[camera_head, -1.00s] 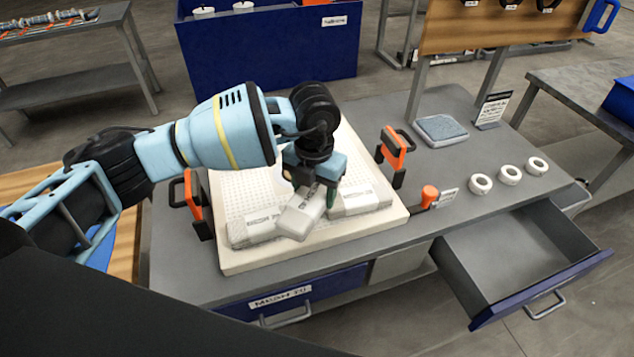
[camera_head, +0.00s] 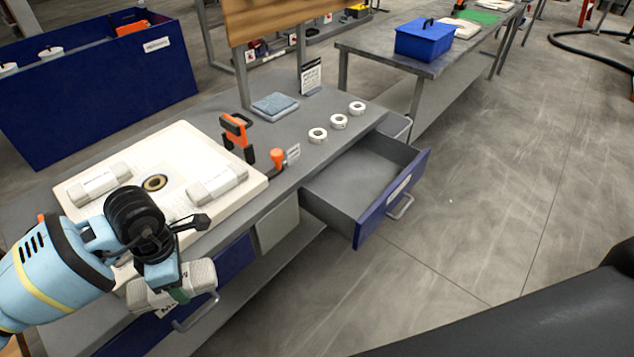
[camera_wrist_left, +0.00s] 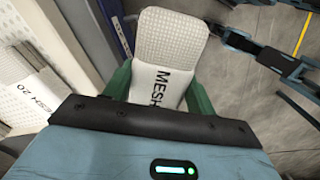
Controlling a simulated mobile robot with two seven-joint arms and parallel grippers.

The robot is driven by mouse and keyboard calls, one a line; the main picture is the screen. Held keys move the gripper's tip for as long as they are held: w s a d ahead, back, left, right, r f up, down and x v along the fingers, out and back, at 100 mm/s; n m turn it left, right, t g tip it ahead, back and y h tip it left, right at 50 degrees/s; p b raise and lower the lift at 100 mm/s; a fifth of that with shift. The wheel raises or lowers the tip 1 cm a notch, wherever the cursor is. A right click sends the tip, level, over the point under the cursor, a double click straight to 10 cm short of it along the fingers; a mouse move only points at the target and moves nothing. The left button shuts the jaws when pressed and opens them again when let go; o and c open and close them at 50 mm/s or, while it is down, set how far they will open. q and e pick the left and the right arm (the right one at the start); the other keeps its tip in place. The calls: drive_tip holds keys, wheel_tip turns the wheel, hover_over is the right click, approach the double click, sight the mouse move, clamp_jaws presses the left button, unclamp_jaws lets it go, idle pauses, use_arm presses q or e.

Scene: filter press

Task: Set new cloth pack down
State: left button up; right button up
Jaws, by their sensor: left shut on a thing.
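My left gripper (camera_head: 180,292) is shut across the middle of a pale cloth pack (camera_head: 203,273). It holds the pack in front of the near edge of the white filter plate (camera_head: 190,150). In the left wrist view the held pack (camera_wrist_left: 172,38) sits between the green fingers, with the letters MESH showing and the rest of its print hidden. Two other cloth packs lie on the plate, a left one (camera_head: 100,184) and a right one (camera_head: 222,180), beside the plate's centre hole (camera_head: 155,183). My right gripper is not in view.
The open drawer (camera_head: 365,175) is empty and juts out to the right. A blue box (camera_head: 424,40) stands on the back table.

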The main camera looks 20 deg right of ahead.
use_arm(q)
drive_tip(key=s+a+f+m, duration=0.2)
drive_tip(key=s+m, duration=0.2)
drive_tip(key=m, duration=0.5)
drive_tip(key=s+a+f+m, duration=0.2)
drive_tip(key=s+m, duration=0.3)
drive_tip(key=m, duration=0.5)
drive_tip(key=shift+s+a+f, duration=0.15)
drive_tip(key=shift+a+f, duration=0.25)
drive_tip(key=shift+f, duration=0.4)
drive_tip(key=shift+a, duration=0.1)
